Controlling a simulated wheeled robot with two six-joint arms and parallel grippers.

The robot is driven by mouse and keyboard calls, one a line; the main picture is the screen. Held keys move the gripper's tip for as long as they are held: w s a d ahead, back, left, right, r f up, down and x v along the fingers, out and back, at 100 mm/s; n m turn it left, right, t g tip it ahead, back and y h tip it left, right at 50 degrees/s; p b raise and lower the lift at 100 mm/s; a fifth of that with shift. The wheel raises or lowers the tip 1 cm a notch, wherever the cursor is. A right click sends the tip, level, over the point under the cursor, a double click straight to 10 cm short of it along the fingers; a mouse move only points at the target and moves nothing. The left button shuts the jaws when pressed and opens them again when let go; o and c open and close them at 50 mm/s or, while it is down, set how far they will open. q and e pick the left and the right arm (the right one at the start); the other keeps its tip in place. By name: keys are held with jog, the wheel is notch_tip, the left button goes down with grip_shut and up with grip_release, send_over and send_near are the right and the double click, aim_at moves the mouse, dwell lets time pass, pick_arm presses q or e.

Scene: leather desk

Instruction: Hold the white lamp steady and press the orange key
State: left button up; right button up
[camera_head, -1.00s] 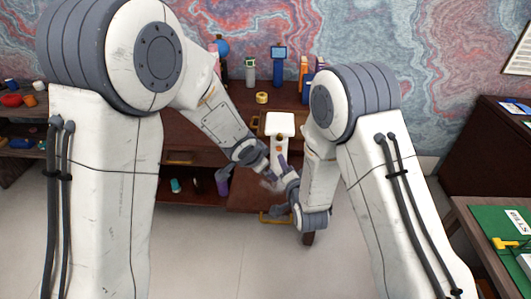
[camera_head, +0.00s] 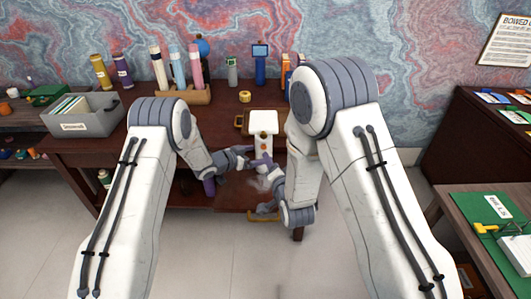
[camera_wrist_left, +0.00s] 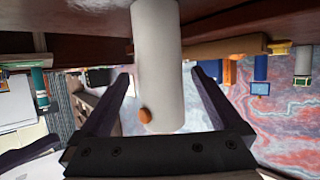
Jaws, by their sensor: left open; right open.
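The white lamp (camera_head: 263,122) stands upright at the front of the dark red desk, with a pale square head. The small orange key (camera_head: 263,135) is on its front. In the left wrist view the lamp's white column (camera_wrist_left: 157,50) passes between my open left fingers (camera_wrist_left: 160,85), with visible gaps beside it. The orange key (camera_wrist_left: 144,115) shows near the column's end, close to the gripper's palm. In the head view my left gripper (camera_head: 262,162) is just in front of the lamp's lower part. My right gripper (camera_head: 270,182) is open, lower and nearer; its fingertips are partly unclear.
A holder with several coloured tubes (camera_head: 190,97) stands at the back left of the desk, beside a grey bin (camera_head: 85,120). A yellow roll (camera_head: 245,96) and upright blue item (camera_head: 260,68) are behind the lamp. A green mat (camera_head: 500,215) lies on a side table at right.

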aim_at(269, 151)
pick_arm(q)
jog(key=x, duration=0.6)
jog(key=shift+w+d+f, duration=0.1)
jog(key=shift+w+d, duration=0.1)
jog(key=shift+d, duration=0.05)
grip_shut()
pick_arm(e)
grip_shut()
dwell(1.3)
